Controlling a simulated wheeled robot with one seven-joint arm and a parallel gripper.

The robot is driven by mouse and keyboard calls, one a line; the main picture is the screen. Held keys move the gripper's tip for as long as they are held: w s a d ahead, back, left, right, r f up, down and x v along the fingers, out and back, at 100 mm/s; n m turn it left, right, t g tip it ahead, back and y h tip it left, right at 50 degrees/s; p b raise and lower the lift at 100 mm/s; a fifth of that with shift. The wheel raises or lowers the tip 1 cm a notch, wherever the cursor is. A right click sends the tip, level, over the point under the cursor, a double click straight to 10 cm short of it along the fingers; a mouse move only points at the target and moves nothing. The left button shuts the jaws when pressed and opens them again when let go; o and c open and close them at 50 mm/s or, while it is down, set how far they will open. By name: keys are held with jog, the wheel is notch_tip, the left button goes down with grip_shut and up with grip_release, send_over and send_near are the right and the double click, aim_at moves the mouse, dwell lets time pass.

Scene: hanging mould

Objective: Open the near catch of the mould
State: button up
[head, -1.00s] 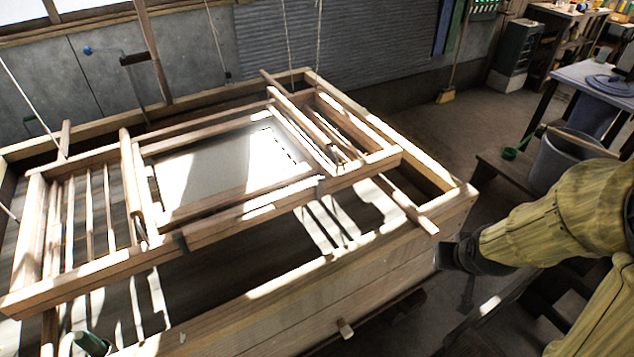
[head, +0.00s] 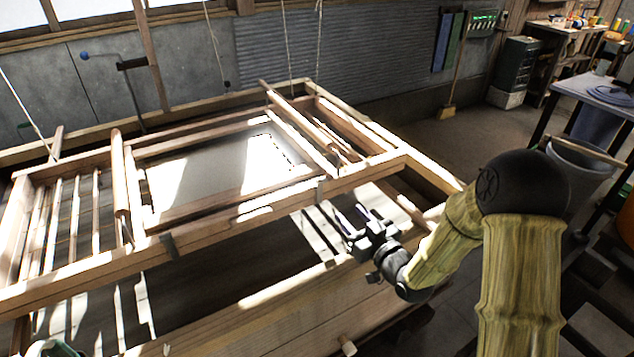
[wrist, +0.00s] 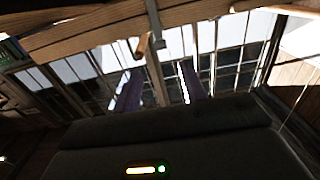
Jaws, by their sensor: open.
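The mould is a wooden frame (head: 230,219) hung on cords over a wooden vat, with a pale panel (head: 205,170) in its middle. Two dark metal catches show on its near rail, one left of centre (head: 168,245) and one further right (head: 320,190). I cannot tell which is the near catch. My gripper (head: 352,215) is open and empty, just right of and a little below the right catch. In the wrist view, a grey metal strip (wrist: 155,55) and a wooden peg (wrist: 143,45) hang from a beam, between and beyond my open fingers (wrist: 158,80).
The vat's near wall (head: 270,310) runs below my forearm, with a peg (head: 346,345) on its outside. Cords (head: 282,50) rise from the mould. A bucket (head: 580,170) and a table (head: 585,85) stand at right. The floor behind them is open.

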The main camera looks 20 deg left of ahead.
aim_at(316, 184)
jog(key=shift+w, duration=0.1)
jog(key=p+x, duration=0.3)
jog(key=x, duration=1.4)
jog(key=shift+w+a, duration=0.1)
jog(key=shift+w, duration=0.05)
grip_shut()
